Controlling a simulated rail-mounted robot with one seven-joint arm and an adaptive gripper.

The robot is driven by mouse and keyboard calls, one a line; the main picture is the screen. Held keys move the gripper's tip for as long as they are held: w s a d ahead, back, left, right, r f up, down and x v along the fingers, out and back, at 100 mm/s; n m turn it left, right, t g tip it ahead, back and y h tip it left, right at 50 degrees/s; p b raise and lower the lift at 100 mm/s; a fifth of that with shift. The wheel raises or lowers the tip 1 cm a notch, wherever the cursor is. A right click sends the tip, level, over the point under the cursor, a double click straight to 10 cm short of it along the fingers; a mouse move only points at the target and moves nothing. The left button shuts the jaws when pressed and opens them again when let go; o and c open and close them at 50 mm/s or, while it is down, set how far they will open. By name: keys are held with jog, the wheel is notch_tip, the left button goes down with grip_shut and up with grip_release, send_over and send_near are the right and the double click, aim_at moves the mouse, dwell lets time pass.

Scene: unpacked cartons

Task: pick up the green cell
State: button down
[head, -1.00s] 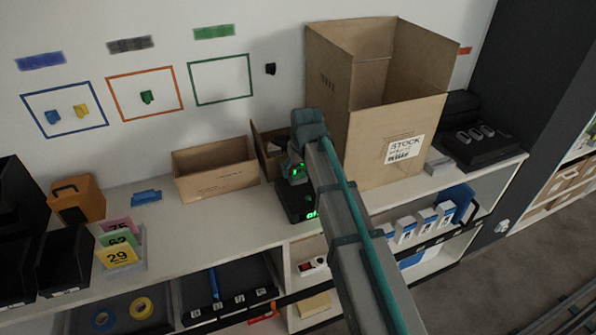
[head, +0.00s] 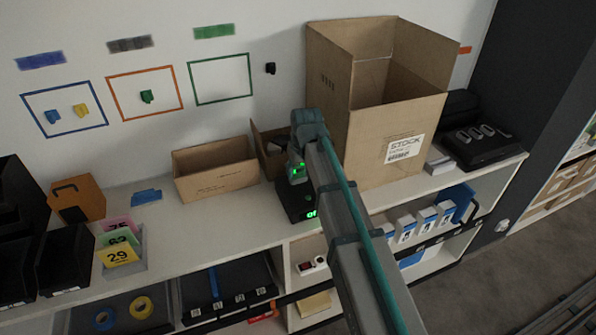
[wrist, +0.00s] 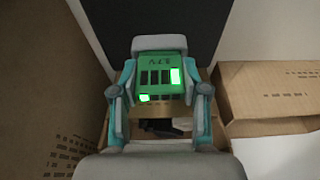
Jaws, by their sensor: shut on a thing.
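The green cell (wrist: 158,82) is a green block with dark slots and bright lit patches. In the wrist view it sits between the two fingers of my gripper (wrist: 160,88), which is shut on it. In the head view my gripper (head: 297,172) is above the shelf top, over a black device (head: 296,212) with a green lit display. Only small green glints of the cell show there; my arm and gripper hide the rest. Whether the cell touches anything below cannot be told.
A tall open carton (head: 388,140) stands close to the right of my gripper. A low open carton (head: 215,176) stands to the left, and a smaller one (head: 268,152) is just behind. Bare shelf top (head: 190,222) lies front left.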

jog(key=shift+r, duration=0.1)
jog(key=shift+r, duration=0.75)
jog(key=s+a+r+b, duration=0.1)
jog(key=s+r+b, duration=0.4)
jog(key=s+r, duration=0.6)
jog(key=s, duration=0.3)
jog(key=shift+r, duration=0.2)
